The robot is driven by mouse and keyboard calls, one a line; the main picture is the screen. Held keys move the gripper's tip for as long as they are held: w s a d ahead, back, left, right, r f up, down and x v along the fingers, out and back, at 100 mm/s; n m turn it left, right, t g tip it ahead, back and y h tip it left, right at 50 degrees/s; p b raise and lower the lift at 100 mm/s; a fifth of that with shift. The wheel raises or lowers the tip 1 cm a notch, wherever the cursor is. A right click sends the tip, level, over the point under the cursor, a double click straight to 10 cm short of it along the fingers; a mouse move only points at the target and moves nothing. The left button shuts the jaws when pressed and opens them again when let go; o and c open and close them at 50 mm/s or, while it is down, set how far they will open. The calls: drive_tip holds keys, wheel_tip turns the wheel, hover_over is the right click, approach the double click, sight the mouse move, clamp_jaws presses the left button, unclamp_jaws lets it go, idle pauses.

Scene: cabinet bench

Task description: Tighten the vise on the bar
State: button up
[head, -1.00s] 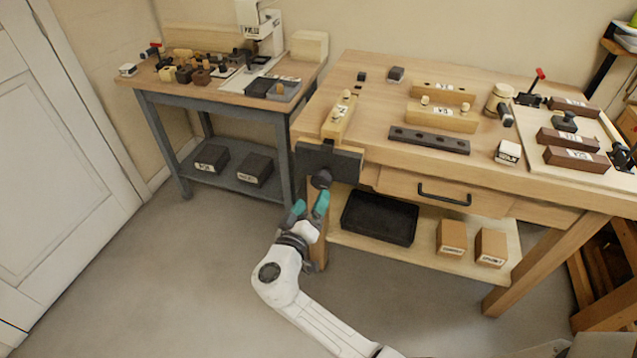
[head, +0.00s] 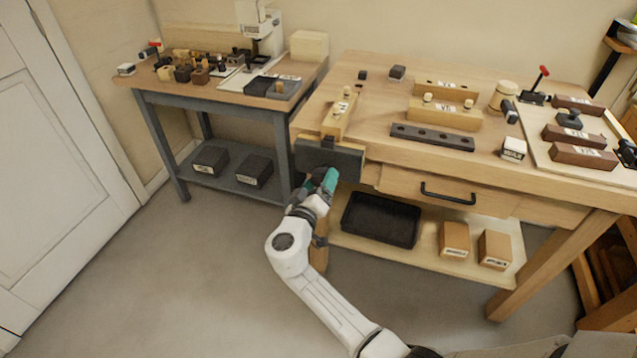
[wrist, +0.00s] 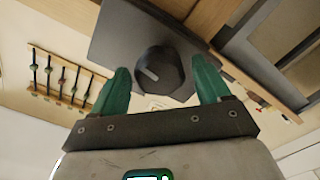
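The vise (head: 318,156) is a dark grey block on the front left edge of the wooden bench. Its round dark knob (wrist: 152,80) faces my gripper. A pale wooden bar (head: 340,112) with a label lies on the bench behind the vise jaw. Whether the jaw touches the bar is unclear. My gripper (head: 322,180) is in front of the vise, its teal fingers pointing at it. In the wrist view my gripper (wrist: 161,76) is open, one finger on each side of the knob, with gaps visible. In the head view the gripper hides the knob.
A drawer with a black handle (head: 448,194) is right of the vise. Below are a black tray (head: 380,220) and cartons (head: 455,238) on the shelf. A grey side table (head: 220,105) stands at left. Floor in front is clear.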

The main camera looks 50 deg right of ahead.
drive_tip(key=c, duration=0.8)
drive_tip(key=shift+f, duration=0.1)
drive_tip(key=shift+m+b, duration=0.8)
drive_tip(key=shift+b, duration=0.9)
drive_tip(key=shift+m+b, duration=0.9)
drive_tip(key=shift+b, duration=0.6)
drive_tip(key=shift+b, duration=0.5)
drive_tip(key=shift+m+b, duration=1.6)
drive_tip(key=shift+b, duration=1.25)
drive_tip(key=shift+f+b, duration=0.1)
drive_tip(key=shift+b, duration=0.35)
drive_tip(key=shift+w+m+b, duration=0.1)
drive_tip(key=shift+m+b, duration=1.6)
drive_tip(key=shift+b, duration=1.2)
